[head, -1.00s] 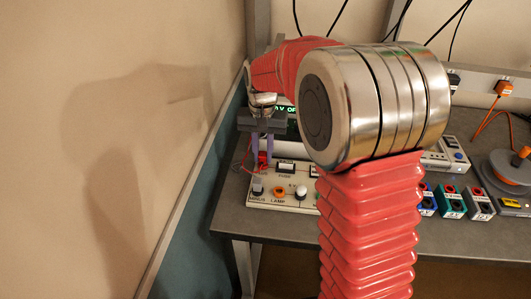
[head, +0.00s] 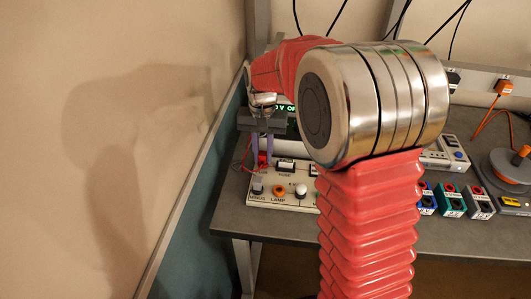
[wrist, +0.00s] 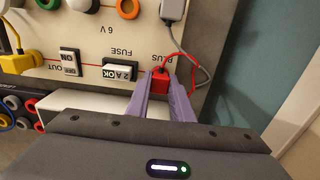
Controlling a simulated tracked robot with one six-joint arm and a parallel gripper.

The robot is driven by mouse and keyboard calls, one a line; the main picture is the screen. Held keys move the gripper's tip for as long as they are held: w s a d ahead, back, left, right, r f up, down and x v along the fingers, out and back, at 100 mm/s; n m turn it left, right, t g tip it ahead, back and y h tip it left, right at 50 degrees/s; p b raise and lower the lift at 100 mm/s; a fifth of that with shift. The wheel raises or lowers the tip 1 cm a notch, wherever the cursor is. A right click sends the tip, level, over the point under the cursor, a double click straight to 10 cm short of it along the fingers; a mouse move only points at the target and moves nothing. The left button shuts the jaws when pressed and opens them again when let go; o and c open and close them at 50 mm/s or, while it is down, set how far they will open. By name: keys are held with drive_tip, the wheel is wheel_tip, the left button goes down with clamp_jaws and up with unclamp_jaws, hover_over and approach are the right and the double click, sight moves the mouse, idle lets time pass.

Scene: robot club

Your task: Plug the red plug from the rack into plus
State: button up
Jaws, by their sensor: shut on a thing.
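My gripper (wrist: 162,88) has its two purple fingers shut on the red plug (wrist: 160,81). A red lead runs from the plug and loops to the right. The plug is at the panel spot marked PLUS, and the fingers hide its lower end, so I cannot tell how deep it sits. In the head view my gripper (head: 263,155) points down at the back left of the white panel (head: 262,199), with the red plug (head: 263,160) between its fingertips.
The panel also carries a grey plug (wrist: 173,9), a fuse holder (wrist: 120,72) and an OUT switch (wrist: 69,62). In the head view the left wall (head: 170,215) is close beside the gripper.

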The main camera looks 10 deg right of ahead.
drive_tip(key=shift+f, duration=0.2)
idle(0.6)
drive_tip(key=o, duration=1.1)
drive_tip(key=shift+c, duration=0.2)
wheel_tip(320, 180, up, 14)
drive_tip(key=shift+f, duration=0.15)
